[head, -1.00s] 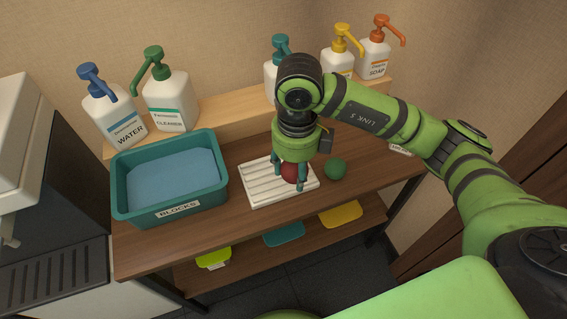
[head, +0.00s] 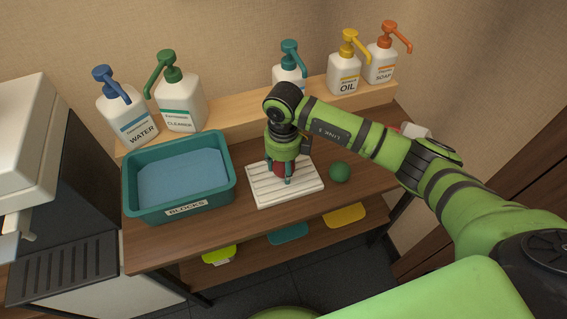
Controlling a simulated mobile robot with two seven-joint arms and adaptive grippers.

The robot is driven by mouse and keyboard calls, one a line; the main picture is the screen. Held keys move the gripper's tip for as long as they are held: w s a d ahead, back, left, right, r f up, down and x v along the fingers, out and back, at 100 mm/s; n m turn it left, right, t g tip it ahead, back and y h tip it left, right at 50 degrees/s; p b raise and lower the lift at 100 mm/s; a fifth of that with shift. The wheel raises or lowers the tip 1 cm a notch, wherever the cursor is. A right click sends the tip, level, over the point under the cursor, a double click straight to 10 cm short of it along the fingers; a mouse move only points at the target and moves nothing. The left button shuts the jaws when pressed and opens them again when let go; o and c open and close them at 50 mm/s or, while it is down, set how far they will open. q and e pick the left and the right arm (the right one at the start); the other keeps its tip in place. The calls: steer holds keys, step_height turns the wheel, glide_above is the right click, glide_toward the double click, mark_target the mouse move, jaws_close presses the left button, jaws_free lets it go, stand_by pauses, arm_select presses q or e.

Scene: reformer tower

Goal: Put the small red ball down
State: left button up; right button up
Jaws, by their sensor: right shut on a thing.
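My right gripper (head: 279,179) is shut on the small red ball (head: 283,168), over the middle of a white ribbed tray (head: 310,186). The fingers hide part of the ball. The fingertips are at or just above the tray's surface; I cannot tell whether the ball touches it. My left gripper is not in view.
A teal bin labelled BLOCKS (head: 185,211) stands to the left. Several pump bottles, including WATER (head: 130,117) and OIL (head: 346,80), line the raised shelf behind.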

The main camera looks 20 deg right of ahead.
steer(key=shift+f, duration=0.2)
steer(key=o, duration=1.2)
steer(key=shift+r, duration=0.1)
steer(key=shift+r, duration=0.65)
step_height(320, 180, up, 10)
steer(key=shift+f+b, duration=0.2)
steer(key=shift+b, duration=1.05)
steer(key=shift+r, duration=0.75)
